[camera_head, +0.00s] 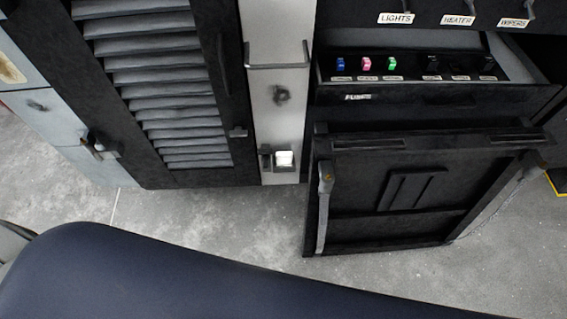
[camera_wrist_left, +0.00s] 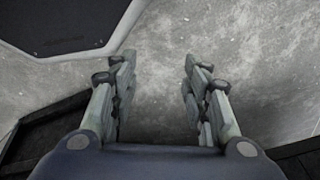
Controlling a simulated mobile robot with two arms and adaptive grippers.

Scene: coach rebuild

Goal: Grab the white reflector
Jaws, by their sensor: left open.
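A small bright white block, which looks like the white reflector (camera_head: 284,159), sits low on the pale narrow panel (camera_head: 278,105) between the louvred door and the fuse compartment in the head view. A small dark part is beside it on its left. My left gripper (camera_wrist_left: 157,80) is in the left wrist view, with its two fingers apart and nothing between them, over grey floor. Neither gripper shows in the head view. The reflector is not in the left wrist view.
A black louvred door (camera_head: 160,90) stands left of the panel. An open fuse drawer (camera_head: 440,95) holds several coloured fuses. A black hinged panel (camera_head: 415,200) hangs below it. Grey floor (camera_head: 190,215) shows between.

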